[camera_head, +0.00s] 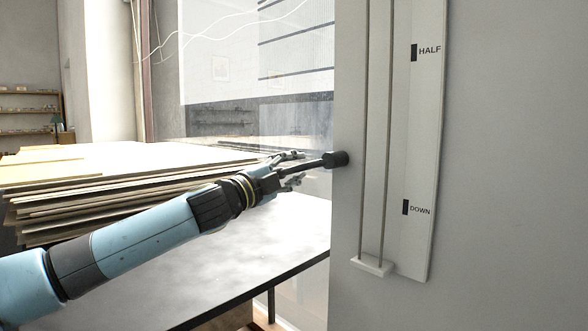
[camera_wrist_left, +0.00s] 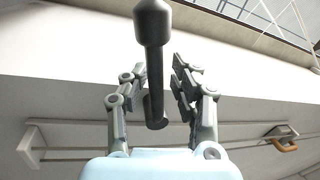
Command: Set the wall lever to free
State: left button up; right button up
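The wall lever (camera_head: 312,164) is a dark rod with a thick black end (camera_head: 337,159) by the left edge of the grey wall. No "free" mark shows. My left gripper (camera_head: 296,169) is at the rod's left part. In the left wrist view the lever (camera_wrist_left: 154,60) runs between the two spread fingers, with a narrow gap showing on each side, so the gripper looks open around it and not closed on it. The lever's left end is partly hidden by the fingers in the head view. My right gripper is not in view.
A white wall strip (camera_head: 420,130) marked HALF and DOWN stands right of the lever, beside two vertical cords (camera_head: 387,130). An orange handle (camera_wrist_left: 285,146) shows in the wrist view. Stacked boards (camera_head: 90,195) and a table (camera_head: 230,260) lie at the left.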

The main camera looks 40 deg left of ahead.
pick_arm(q)
jog(key=shift+o, duration=0.8)
jog(key=shift+r, duration=0.1)
jog(key=shift+w, duration=0.2)
jog(key=shift+s, duration=0.1)
jog(key=shift+s+f, duration=0.3)
jog(key=shift+s, duration=0.5)
jog(key=s+f, duration=0.1)
jog(key=s, duration=0.9)
jog(key=shift+a+f, duration=0.15)
jog(key=shift+f, duration=0.25)
